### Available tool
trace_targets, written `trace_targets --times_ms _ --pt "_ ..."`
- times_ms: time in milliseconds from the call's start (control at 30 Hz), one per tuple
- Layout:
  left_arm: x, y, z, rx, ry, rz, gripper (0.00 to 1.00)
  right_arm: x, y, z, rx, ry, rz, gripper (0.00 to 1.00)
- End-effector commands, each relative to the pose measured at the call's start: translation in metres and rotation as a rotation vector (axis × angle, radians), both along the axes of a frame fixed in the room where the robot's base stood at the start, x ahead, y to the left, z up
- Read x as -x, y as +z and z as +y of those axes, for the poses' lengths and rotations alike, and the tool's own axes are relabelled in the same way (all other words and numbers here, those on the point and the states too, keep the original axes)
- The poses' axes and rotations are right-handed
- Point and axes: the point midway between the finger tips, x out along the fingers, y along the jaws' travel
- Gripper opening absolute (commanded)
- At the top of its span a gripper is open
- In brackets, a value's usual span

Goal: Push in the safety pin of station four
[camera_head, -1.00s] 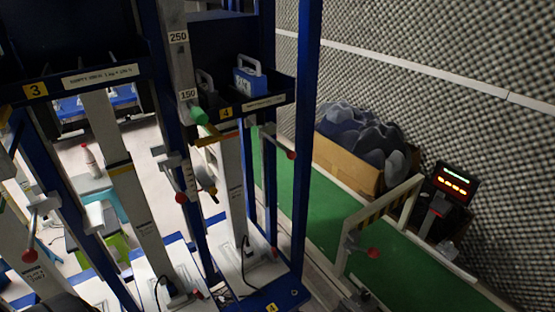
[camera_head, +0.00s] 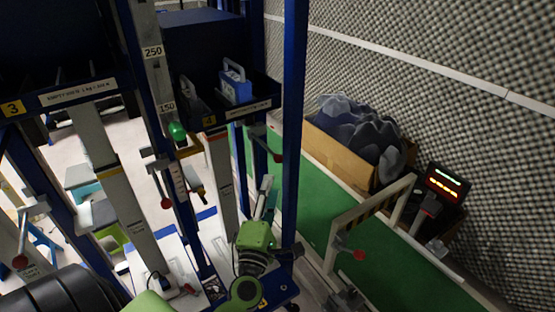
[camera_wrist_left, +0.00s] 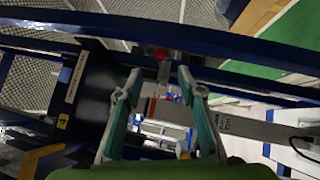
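Station four is the bay with the yellow 4 label (camera_head: 209,121) on its dark shelf (camera_head: 262,106). A red-knobbed pin (camera_head: 278,158) on a grey bracket sits below the shelf's right end, by a blue post. In the left wrist view a red knob (camera_wrist_left: 160,53) shows just beyond and between my fingertips, apparently the same one. My left gripper (camera_wrist_left: 159,72) is open, with nothing between its teal fingers. In the head view its arm rises from the bottom and the gripper (camera_head: 266,190) is below the pin. How far the pin is pushed in cannot be told. My right gripper is out of view.
A blue post (camera_head: 292,150) stands close right of the gripper. A green-tipped handle (camera_head: 177,131) and another red knob (camera_head: 166,203) are to the left. A blue case (camera_head: 236,88) sits on the shelf. A green strip of floor (camera_head: 315,200) and cardboard box (camera_head: 345,150) lie right.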

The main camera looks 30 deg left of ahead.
Motion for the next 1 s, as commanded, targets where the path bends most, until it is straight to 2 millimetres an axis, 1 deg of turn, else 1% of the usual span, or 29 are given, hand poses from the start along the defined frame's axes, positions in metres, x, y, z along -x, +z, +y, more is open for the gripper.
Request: trace_targets --times_ms 33,300,500,667,933,967,1000 --pt "-0.011 0.007 0.004 -0.002 -0.001 -0.003 0.35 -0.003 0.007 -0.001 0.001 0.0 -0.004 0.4" --pt "-0.059 0.015 0.025 -0.004 -0.001 0.0 0.35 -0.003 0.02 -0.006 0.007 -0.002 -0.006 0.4" --pt "-0.082 0.018 0.035 -0.002 -0.002 0.001 0.35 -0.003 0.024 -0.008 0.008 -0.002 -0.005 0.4" --pt "-0.089 0.018 0.038 -0.002 -0.002 0.002 0.35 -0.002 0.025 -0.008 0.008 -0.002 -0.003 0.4" --pt "-0.09 0.018 0.039 -0.002 -0.002 0.002 0.35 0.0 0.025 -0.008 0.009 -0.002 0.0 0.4" --pt "-0.09 0.018 0.039 -0.002 -0.002 0.002 0.3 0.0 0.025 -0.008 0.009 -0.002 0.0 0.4" --pt "-0.09 0.018 0.039 -0.002 -0.002 0.002 0.2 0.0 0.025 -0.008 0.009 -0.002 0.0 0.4"
